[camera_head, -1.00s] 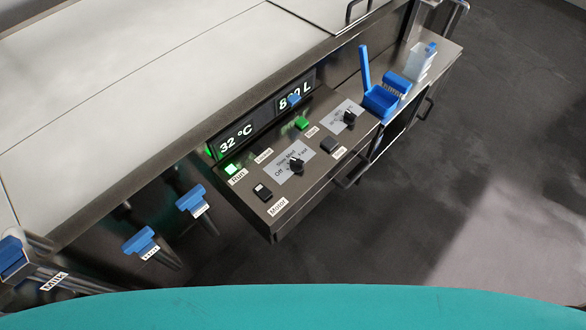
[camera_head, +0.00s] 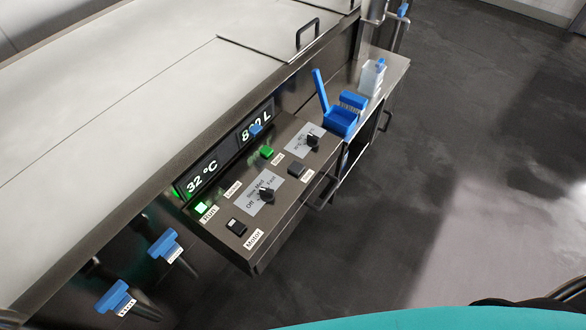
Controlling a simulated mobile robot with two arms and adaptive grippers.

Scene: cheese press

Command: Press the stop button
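The control panel (camera_head: 283,208) is a dark metal box on the side of the large vat. A green button (camera_head: 267,152) and a dark button (camera_head: 296,169) sit side by side on its top, with small labels too blurred to read; I cannot tell surely which is the stop button. A lit green indicator (camera_head: 201,208) is labelled Run. A black switch (camera_head: 236,227) is labelled Motor. Two black knobs, the speed knob (camera_head: 266,193) and another knob (camera_head: 313,140), stand on white plates. Neither of my grippers is in view.
Displays behind the panel read 32 °C (camera_head: 202,177) and about 800 L (camera_head: 257,123). Blue-handled valves (camera_head: 117,297) stand at lower left. A shelf to the right holds a blue brush-and-holder set (camera_head: 341,121) and a white bottle (camera_head: 372,77). The floor (camera_head: 440,150) at right is open.

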